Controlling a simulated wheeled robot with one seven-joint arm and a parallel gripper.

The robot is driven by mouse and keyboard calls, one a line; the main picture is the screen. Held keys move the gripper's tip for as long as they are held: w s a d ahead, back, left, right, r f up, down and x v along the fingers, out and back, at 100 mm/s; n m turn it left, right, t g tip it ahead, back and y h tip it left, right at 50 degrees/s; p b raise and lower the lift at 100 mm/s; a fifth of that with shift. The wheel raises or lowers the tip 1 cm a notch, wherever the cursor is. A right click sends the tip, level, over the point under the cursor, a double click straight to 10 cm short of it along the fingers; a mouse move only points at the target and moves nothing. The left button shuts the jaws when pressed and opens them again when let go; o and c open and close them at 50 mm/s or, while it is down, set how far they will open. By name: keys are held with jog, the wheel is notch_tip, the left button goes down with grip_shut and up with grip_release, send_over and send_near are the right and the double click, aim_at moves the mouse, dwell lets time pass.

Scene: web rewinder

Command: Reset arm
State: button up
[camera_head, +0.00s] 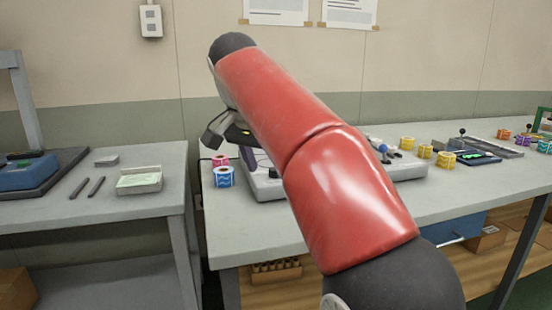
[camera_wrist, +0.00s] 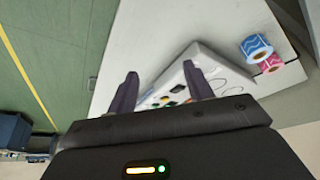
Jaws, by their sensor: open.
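My gripper (camera_wrist: 160,90) is open in the wrist view, with its two dark fingers apart and nothing between them. Beyond the fingers a white machine (camera_wrist: 180,93) with several buttons lies on the pale tabletop. In the head view my red arm reaches across the middle and hides much of that machine (camera_head: 268,184). The gripper (camera_head: 240,140) shows only in part behind the arm, above the left part of the machine.
A blue roll (camera_head: 224,177) and a pink roll (camera_head: 220,160) stand left of the machine on the table (camera_head: 240,235). Several yellow rolls (camera_head: 446,160) stand right. A separate left table (camera_head: 110,210) holds a box (camera_head: 139,180). A gap separates the tables.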

jog(key=s+d+f+n+y, duration=0.25)
jog(key=s+d+f, duration=0.35)
jog(key=s+d, duration=0.5)
jog(key=s+d+f+n, duration=0.1)
jog(key=s+d+f, duration=0.2)
jog(key=s+f, duration=0.4)
jog(key=s+d+f+n+t, duration=0.1)
jog(key=s+d+f+n, duration=0.1)
jog(key=s+f, duration=0.4)
notch_tip(320, 180, down, 4)
jog(key=shift+s+d+r+t, duration=0.1)
jog(key=shift+s+d+t, duration=0.25)
jog(key=shift+d, duration=0.4)
